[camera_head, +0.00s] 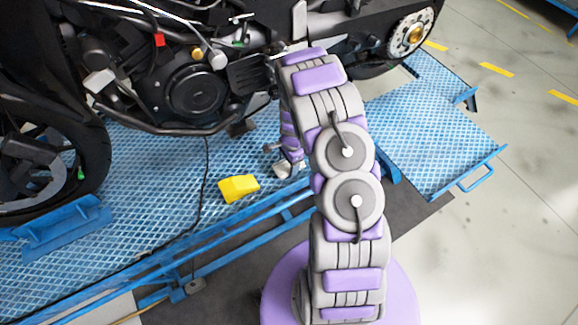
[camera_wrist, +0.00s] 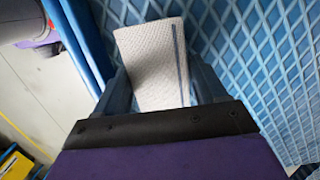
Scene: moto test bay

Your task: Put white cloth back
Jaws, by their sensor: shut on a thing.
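The white cloth (camera_wrist: 150,60), with a blue stripe along one side, lies between the two fingers of my gripper (camera_wrist: 160,88) in the wrist view. The gripper is shut on it. The cloth's near end is hidden behind the dark gripper body. Behind it is the blue diamond-patterned lift platform (camera_wrist: 270,70). In the head view my gripper (camera_head: 284,168) hangs low over the platform near its front edge, and a small pale bit of the cloth (camera_head: 282,171) shows there. I cannot tell whether the cloth touches the platform.
A yellow block-like thing (camera_head: 238,188) lies on the platform left of my gripper. The motorcycle (camera_head: 190,90) stands behind, close to my arm. A blue rail (camera_head: 200,245) runs along the platform's front edge. The platform's right part (camera_head: 425,135) is clear.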

